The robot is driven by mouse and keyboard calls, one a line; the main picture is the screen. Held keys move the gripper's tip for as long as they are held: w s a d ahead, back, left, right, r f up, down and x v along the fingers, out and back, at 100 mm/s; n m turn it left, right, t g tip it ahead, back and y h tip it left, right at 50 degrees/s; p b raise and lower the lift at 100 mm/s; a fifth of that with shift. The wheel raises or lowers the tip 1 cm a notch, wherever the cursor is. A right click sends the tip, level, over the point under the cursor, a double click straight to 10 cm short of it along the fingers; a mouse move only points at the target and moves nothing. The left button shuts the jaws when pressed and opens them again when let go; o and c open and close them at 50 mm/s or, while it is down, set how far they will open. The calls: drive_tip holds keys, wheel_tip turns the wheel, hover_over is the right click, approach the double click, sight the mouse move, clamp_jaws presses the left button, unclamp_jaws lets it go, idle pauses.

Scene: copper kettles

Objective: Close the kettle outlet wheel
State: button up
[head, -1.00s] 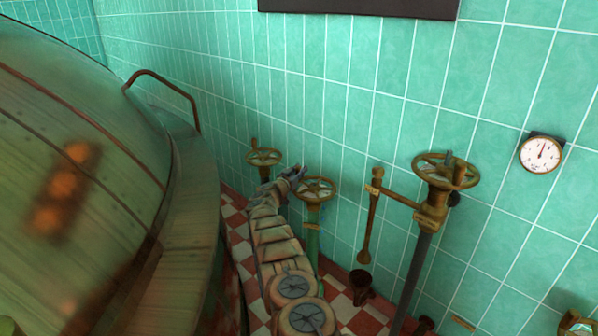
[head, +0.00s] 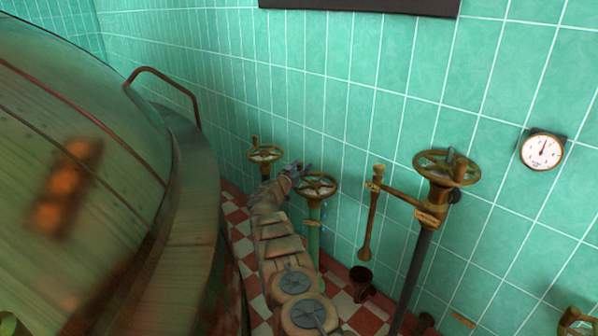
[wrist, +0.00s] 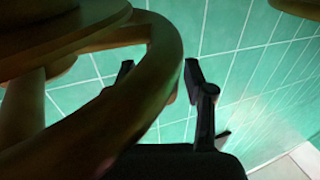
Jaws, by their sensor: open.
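Three brass valve wheels stand along the tiled wall in the head view: a far left wheel (head: 265,154), a middle wheel (head: 316,185) on a green pipe, and a larger right wheel (head: 446,167) on a dark pipe. I cannot read which is the outlet wheel. My gripper (head: 300,171) is at the left edge of the middle wheel, fingers open. In the wrist view, a wheel rim (wrist: 160,40) curves close across the left half and covers part of the left finger of my gripper (wrist: 160,75). I cannot tell whether the rim touches the fingers.
The large copper kettle (head: 70,150) fills the left side, with a curved handrail (head: 160,78) on its edge. A gauge (head: 541,150) hangs on the green wall at right. A brass pipe (head: 373,215) stands between the middle and right wheels. Checkered floor shows below.

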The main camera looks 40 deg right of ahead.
drive_tip(key=shift+a, duration=0.15)
drive_tip(key=shift+s+a+r, duration=0.15)
drive_tip(key=shift+a, duration=0.15)
drive_tip(key=shift+f+v, duration=0.2)
drive_tip(key=shift+v, duration=1.5)
drive_tip(key=shift+s+a+r, duration=0.1)
drive_tip(key=shift+s+a, duration=0.05)
drive_tip(key=shift+a, duration=0.1)
drive_tip(key=v, duration=0.7)
drive_tip(key=shift+s, duration=0.1)
drive_tip(key=shift+c, duration=0.2)
